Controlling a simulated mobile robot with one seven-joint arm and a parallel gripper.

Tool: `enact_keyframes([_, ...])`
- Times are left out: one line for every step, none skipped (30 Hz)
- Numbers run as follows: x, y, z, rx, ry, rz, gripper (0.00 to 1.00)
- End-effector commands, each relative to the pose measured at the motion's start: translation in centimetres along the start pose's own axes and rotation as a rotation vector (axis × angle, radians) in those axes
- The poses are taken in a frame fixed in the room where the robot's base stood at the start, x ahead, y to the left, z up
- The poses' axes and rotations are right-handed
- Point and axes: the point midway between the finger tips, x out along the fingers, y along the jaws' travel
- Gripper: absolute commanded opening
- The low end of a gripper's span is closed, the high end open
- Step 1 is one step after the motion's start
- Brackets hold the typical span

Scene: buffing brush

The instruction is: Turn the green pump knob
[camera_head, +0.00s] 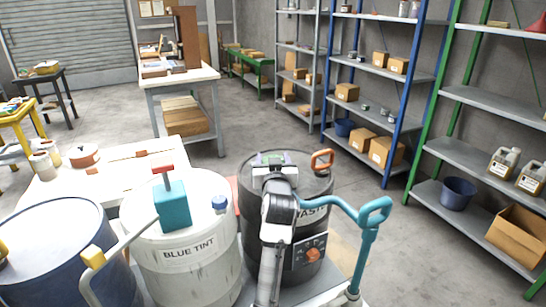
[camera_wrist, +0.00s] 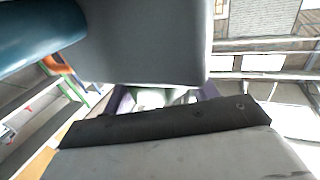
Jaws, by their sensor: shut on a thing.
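The green pump knob (camera_head: 271,157) shows as a small green patch at the top of the black drum labelled WASTE (camera_head: 318,185). My gripper (camera_head: 268,163) reaches over this drum from the front and is shut on the green knob; my wrist hides most of it in the head view. In the wrist view, a pale green piece (camera_wrist: 160,97) shows between purple edges at the centre. A large grey block and a dark bar cover most of that view, so the knob's angle cannot be told.
An orange handle (camera_head: 322,160) stands on the drum's right side. A teal pipe handle (camera_head: 374,212) rises at the right. The white BLUE TINT drum (camera_head: 190,255), with its teal pump (camera_head: 173,206), stands close on the left. A blue drum (camera_head: 60,250) is farther left. Floor beyond is clear.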

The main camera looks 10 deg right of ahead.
Motion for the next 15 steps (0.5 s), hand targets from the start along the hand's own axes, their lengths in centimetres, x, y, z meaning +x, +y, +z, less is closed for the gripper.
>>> enact_keyframes([-0.02,-0.33,-0.19,-0.001,0.001,0.036,0.36])
enact_keyframes([-0.01,-0.33,-0.17,-0.001,0.001,0.061,0.36])
enact_keyframes([0.00,-0.35,-0.11,0.000,0.001,0.094,0.36])
enact_keyframes([0.00,-0.33,-0.08,0.000,0.001,0.120,0.36])
enact_keyframes([0.01,-0.37,-0.04,0.000,0.001,0.145,0.36])
enact_keyframes([0.02,-0.34,0.02,0.001,0.002,0.178,0.36])
enact_keyframes([0.03,-0.37,0.08,0.001,0.002,0.204,0.36])
enact_keyframes([0.04,-0.36,0.15,0.001,0.001,0.229,0.36])
enact_keyframes([0.06,-0.41,0.24,0.002,0.001,0.262,0.36])
enact_keyframes([0.06,-0.37,0.27,0.002,0.002,0.288,0.36])
enact_keyframes([0.07,-0.41,0.28,0.002,0.002,0.312,0.36])
enact_keyframes([0.06,-0.37,0.35,0.003,0.003,0.347,0.36])
enact_keyframes([0.07,-0.35,0.39,0.002,0.003,0.372,0.36])
enact_keyframes([0.08,-0.37,0.42,0.003,0.002,0.397,0.36])
enact_keyframes([0.08,-0.31,0.48,0.002,0.003,0.430,0.36])
